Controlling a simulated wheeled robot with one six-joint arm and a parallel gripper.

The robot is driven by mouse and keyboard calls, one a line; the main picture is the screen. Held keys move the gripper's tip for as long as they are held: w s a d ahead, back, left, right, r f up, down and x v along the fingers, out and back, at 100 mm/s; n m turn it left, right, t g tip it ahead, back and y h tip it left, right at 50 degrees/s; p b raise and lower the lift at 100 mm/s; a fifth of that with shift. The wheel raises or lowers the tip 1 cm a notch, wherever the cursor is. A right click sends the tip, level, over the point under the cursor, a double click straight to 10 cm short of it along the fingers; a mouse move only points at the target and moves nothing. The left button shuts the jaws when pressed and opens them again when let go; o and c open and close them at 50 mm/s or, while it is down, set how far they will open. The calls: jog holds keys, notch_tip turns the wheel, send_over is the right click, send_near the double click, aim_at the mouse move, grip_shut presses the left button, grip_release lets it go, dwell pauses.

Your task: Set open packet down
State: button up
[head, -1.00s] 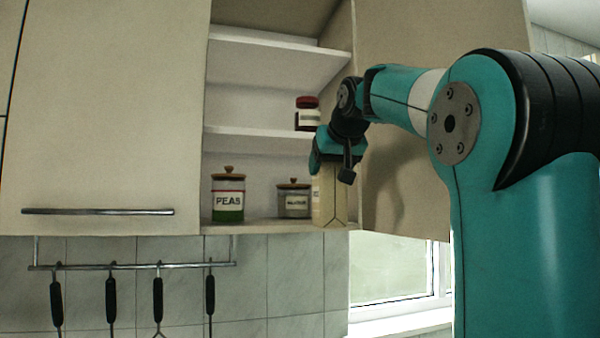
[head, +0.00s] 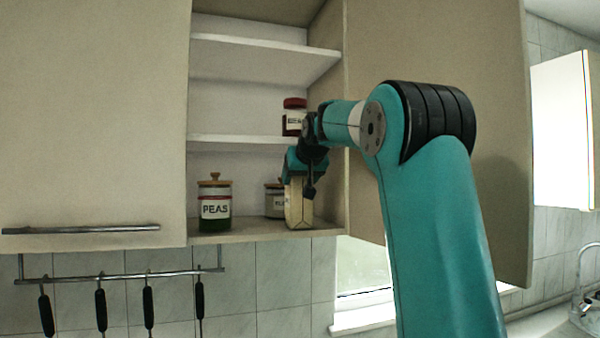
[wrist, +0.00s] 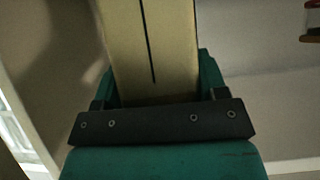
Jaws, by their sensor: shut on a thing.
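The packet (head: 299,207) is a tall pale-yellow block with dark lines on its face. It is upright at the front right of the cabinet's bottom shelf (head: 255,236). I cannot tell whether its base touches the shelf. My gripper (head: 300,178) is shut on the packet's upper part from above. In the wrist view the packet (wrist: 150,50) lies between the two teal fingers of my gripper (wrist: 155,85). The packet's top is hidden by the gripper.
A PEAS pot (head: 215,208) with a wooden lid stands left on the bottom shelf. A smaller lidded pot (head: 274,201) is just behind and left of the packet. A red-lidded jar (head: 294,118) is on the middle shelf. The open cabinet door (head: 440,60) is at right.

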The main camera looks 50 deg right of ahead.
jog(key=o, duration=1.6)
jog(key=shift+f, duration=0.2)
jog(key=b+v, duration=0.3)
jog(key=v, duration=0.9)
jog(key=shift+r+b, duration=0.15)
jog(key=shift+b, duration=0.2)
